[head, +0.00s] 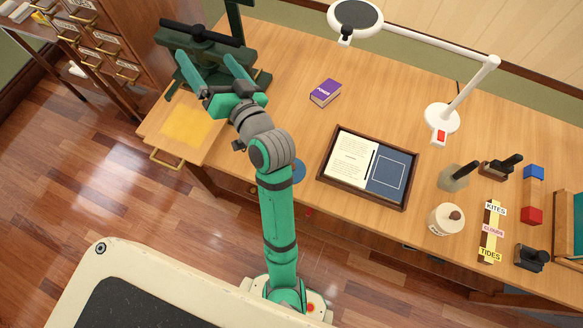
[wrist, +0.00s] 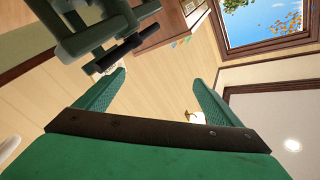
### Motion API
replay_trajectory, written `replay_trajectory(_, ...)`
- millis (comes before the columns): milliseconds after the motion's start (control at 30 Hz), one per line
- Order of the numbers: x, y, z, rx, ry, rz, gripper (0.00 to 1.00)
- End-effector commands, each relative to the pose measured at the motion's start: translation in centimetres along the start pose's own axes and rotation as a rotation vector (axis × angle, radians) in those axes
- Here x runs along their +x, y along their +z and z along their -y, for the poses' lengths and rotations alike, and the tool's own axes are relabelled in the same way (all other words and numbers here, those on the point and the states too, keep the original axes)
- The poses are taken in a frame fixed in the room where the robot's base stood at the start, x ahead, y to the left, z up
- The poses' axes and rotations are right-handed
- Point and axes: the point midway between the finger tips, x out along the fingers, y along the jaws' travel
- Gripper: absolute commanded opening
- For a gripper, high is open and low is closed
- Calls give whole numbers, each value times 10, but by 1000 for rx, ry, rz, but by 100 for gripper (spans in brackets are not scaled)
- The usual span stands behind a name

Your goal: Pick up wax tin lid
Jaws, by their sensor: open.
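I cannot make out a wax tin lid for certain. A round blue thing (head: 299,171) lies near the desk's front edge in the head view, partly hidden behind my arm; I cannot tell whether it is the lid or a tin. A cream round pot with a brown knob (head: 446,219) stands on the right part of the desk. My gripper (head: 207,60) is open and empty at the desk's left end, in front of the dark green press. In the wrist view my gripper (wrist: 158,78) shows spread fingers with nothing between them.
The press (head: 178,60) with its dark bar stands close to my gripper. A framed tray (head: 326,176) holds a book at the desk's middle. A purple book (head: 325,92) and a white lamp (head: 442,118) stand behind. Bare desk lies between press and tray.

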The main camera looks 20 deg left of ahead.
Motion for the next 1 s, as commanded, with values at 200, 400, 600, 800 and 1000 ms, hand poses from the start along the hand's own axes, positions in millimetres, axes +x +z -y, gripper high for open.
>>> replay_trajectory(200, 15, 17, 32, -122, -100, 235, 88)
replay_trajectory(400, 7, 50, 36, -245, -125, 490, 88)
replay_trajectory(600, -22, 83, 12, -372, -85, 770, 88)
replay_trajectory(800, -73, 104, -36, -488, 24, 1066, 88)
replay_trajectory(1000, -139, 102, -93, -577, 186, 1354, 88)
